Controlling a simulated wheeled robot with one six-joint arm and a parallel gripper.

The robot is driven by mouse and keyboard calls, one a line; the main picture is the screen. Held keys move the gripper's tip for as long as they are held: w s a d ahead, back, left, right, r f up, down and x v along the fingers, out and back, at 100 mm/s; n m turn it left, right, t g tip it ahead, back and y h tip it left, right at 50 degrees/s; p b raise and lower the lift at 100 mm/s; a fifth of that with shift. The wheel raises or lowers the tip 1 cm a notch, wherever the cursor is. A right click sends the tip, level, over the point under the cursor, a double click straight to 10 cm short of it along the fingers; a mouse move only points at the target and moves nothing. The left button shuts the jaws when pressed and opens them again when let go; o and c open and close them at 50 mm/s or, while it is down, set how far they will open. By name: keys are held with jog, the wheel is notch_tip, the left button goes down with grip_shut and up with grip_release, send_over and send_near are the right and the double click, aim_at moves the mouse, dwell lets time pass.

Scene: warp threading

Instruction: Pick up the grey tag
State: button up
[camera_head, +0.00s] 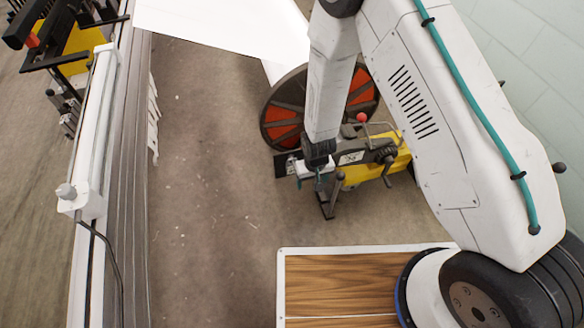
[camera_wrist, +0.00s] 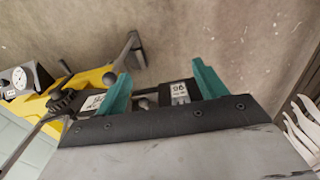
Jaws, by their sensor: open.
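A dark grey tag with a white label reading 96 (camera_wrist: 180,93) shows between the fingers in the wrist view, nearer the right finger. A second white label (camera_wrist: 95,101) shows beside the left finger, partly hidden. My gripper (camera_wrist: 160,82) has two teal fingers spread apart, with nothing visibly clamped between them. In the head view my gripper (camera_head: 318,180) hangs at the left end of the yellow machine part, largely hidden by my wrist. I cannot tell there whether the fingers touch the tag.
A yellow machine base (camera_head: 372,168) with dark knobs and a red ball lever stands beside a large black-and-orange wheel (camera_head: 283,118). A long rail frame (camera_head: 98,130) runs along the left. A wooden panel (camera_head: 335,285) lies in front. The floor between is clear.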

notch_tip(320, 180, down, 14)
jog(key=s+a+t, duration=0.1)
jog(key=t, duration=0.2)
jog(key=t+y, duration=0.4)
jog(key=t, duration=0.7)
send_near(292, 169)
jog(key=x, duration=0.8)
jog(key=shift+d+r, duration=0.1)
jog(key=shift+r, duration=0.05)
jog(key=c, duration=1.1)
jog(key=shift+o, duration=0.2)
